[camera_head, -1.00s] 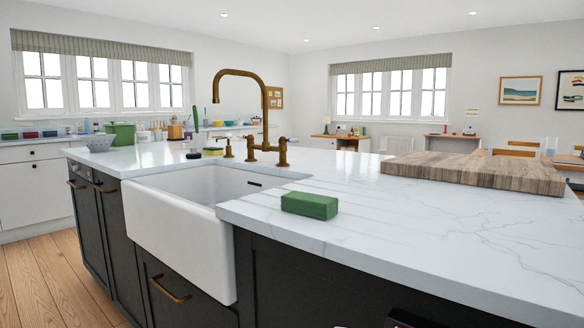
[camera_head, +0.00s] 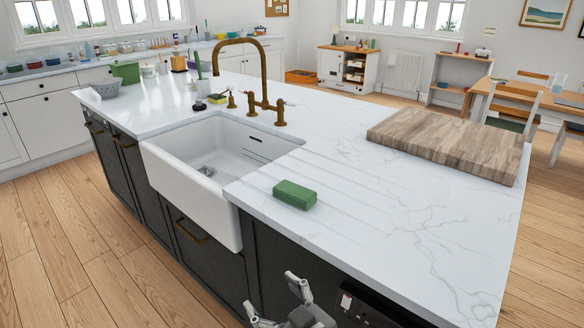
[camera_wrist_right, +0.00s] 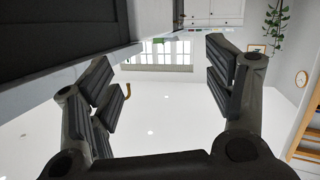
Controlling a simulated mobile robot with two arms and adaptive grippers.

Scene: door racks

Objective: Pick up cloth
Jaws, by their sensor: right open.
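A green block-shaped item (camera_head: 295,194), the only thing here that could be the folded cloth, lies flat on the white marble counter (camera_head: 400,240), just right of the sink near the front edge. My right gripper (camera_head: 272,296) shows at the bottom of the head view, in front of the island's dark cabinet and lower in the picture than the green item. It is open and empty, apart from the item. In the wrist view its spread fingers (camera_wrist_right: 160,75) have nothing between them. The green item cannot be made out surely there. My left gripper is not in view.
A white sink (camera_head: 190,195) with a brass tap (camera_head: 264,85) is left of the green item. A thick wooden board (camera_head: 450,140) lies on the counter to the right. The counter around the item is clear. A black socket panel (camera_head: 365,308) is on the cabinet front.

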